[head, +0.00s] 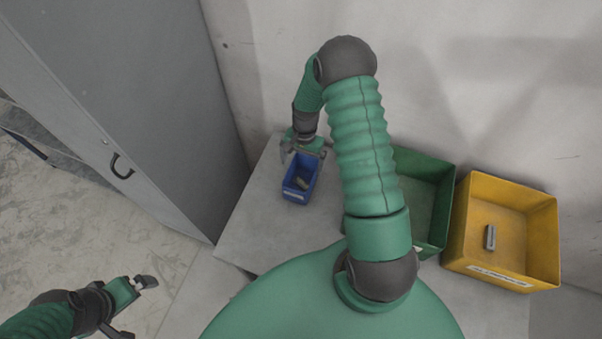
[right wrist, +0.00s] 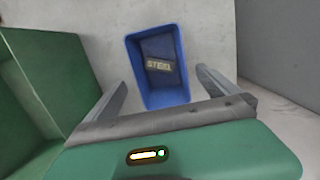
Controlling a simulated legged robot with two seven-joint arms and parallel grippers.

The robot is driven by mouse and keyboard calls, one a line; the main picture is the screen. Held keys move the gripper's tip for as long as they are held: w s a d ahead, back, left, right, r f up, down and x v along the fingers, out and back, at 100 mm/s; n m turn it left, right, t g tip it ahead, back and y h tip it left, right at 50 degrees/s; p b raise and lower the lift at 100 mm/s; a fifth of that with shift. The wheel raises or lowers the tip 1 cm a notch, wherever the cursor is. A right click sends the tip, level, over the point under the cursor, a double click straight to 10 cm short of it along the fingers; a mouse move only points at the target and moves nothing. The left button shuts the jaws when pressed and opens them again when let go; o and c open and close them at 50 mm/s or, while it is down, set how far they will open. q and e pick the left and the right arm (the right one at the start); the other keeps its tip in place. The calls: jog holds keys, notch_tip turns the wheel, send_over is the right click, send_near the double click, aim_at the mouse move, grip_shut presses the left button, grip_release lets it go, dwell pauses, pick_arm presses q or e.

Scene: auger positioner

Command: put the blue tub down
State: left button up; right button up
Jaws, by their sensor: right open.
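The blue tub (head: 291,190) stands on the grey table top, near its left end. A grey piece lies inside it. My right gripper (head: 303,152) is just above the tub's far end, open. In the right wrist view the tub (right wrist: 137,70) shows ahead of and between the spread fingers (right wrist: 163,75), with a gap on each side. A dark piece with yellowish lettering lies in it. My left gripper (head: 136,306) is low on the left, over the floor, with its fingers apart and empty.
A green bin (head: 440,195) and a yellow bin (head: 505,195) stand to the right on the table. The yellow bin holds a small grey block (head: 490,237). A grey cabinet (head: 150,90) rises on the left. Bare table top (head: 258,225) lies around the tub.

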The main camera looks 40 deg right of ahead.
jog(key=s+a+r+n+t+h, duration=0.1)
jog(key=a+r+n, duration=0.5)
jog(key=a+r, duration=0.5)
jog(key=s+a+r+n+t, duration=0.2)
jog(key=s+a+r+n, duration=0.4)
jog(key=s+r, duration=0.1)
jog(key=shift+a+r+n, duration=0.25)
jog(key=shift+r+n, duration=0.05)
jog(key=shift+r, duration=0.1)
jog(key=shift+s+d, duration=0.1)
jog(key=shift+d, duration=0.2)
